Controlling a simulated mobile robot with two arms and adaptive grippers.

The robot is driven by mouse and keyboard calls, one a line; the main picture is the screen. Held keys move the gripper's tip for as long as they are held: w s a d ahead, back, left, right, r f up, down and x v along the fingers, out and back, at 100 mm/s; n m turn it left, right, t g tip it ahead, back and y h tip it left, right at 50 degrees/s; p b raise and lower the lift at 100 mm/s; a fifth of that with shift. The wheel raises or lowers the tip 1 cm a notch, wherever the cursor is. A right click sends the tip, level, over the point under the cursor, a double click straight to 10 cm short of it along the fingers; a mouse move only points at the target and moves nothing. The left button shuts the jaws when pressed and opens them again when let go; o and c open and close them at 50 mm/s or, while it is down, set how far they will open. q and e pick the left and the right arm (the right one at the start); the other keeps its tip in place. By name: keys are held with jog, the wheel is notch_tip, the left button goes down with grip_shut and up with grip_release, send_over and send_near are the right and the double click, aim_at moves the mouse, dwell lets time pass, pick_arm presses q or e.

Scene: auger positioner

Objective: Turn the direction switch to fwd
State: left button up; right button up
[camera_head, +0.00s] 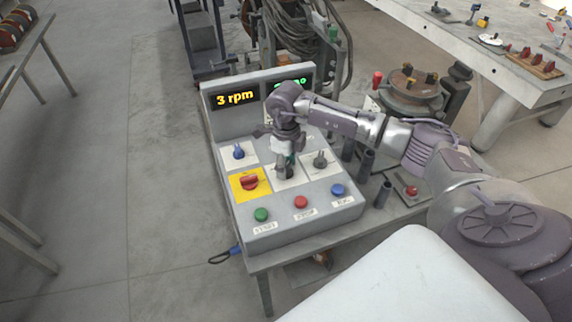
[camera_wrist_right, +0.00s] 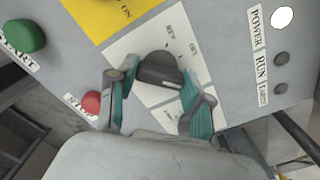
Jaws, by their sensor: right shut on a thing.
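My right gripper (camera_head: 284,163) reaches down onto the middle plate of the grey control panel (camera_head: 223,151). In the right wrist view the gripper (camera_wrist_right: 158,80) has its two teal fingers on either side of a dark grey knob (camera_wrist_right: 160,68) on a white plate, and is shut on it. I take this knob to be the direction switch. Small labels beside it are too blurred to read surely, and the fingers hide part of the plate. In the head view the gripper hides most of the knob. My left gripper is not in view.
Green (camera_head: 261,214), red (camera_head: 300,202) and blue (camera_head: 338,190) buttons line the front. A display (camera_head: 235,98) reads 3 rpm.

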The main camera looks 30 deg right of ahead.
jog(key=o, duration=1.2)
jog(key=shift+c, duration=0.2)
notch_tip(320, 180, up, 12)
